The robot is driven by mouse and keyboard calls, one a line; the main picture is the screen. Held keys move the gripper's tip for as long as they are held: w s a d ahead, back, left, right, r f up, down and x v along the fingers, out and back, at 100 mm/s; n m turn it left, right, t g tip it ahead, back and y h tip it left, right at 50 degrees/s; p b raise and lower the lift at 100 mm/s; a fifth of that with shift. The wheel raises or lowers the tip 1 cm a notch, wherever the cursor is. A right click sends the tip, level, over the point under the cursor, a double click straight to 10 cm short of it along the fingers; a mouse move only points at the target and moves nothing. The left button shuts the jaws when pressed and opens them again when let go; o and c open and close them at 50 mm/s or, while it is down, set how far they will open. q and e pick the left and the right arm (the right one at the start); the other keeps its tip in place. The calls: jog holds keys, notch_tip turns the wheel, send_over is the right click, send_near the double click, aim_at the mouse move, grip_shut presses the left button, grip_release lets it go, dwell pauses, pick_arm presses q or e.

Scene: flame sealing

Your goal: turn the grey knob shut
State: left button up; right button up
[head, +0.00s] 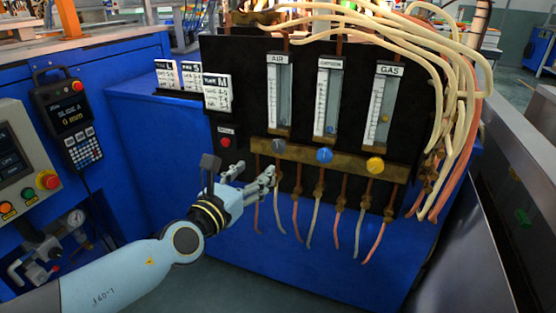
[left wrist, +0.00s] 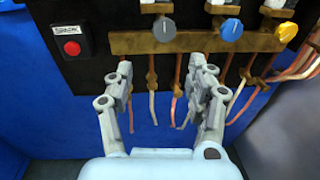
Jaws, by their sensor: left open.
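The grey knob (head: 278,146) is on the brass bar below the AIR flow tube, at the left of a row with a blue knob (head: 324,155) and a yellow knob (head: 375,165). In the left wrist view the grey knob (left wrist: 164,29) shows a pale mark on its face, above and beyond the fingers. My left gripper (head: 252,178) is open and empty, below and left of the knob. In the left wrist view the gripper (left wrist: 163,80) has its fingers spread, with the brass bar and thin tubes behind the gap. My right gripper does not show.
A red button (head: 225,142) is on the black panel left of the knob. Copper and pale tubes (head: 318,195) hang below the brass bar (head: 300,152). A pendant (head: 68,115) and a control box with buttons stand at the left.

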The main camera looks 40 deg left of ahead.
aim_at(277, 148)
pick_arm(q)
jog(key=shift+m, duration=0.5)
jog(key=w, duration=0.7)
jog(key=w+a+r, duration=0.1)
jog(key=w, duration=0.3)
jog(key=shift+r+b, duration=0.1)
jog(key=shift+b, duration=0.2)
jog(key=shift+c, duration=0.2)
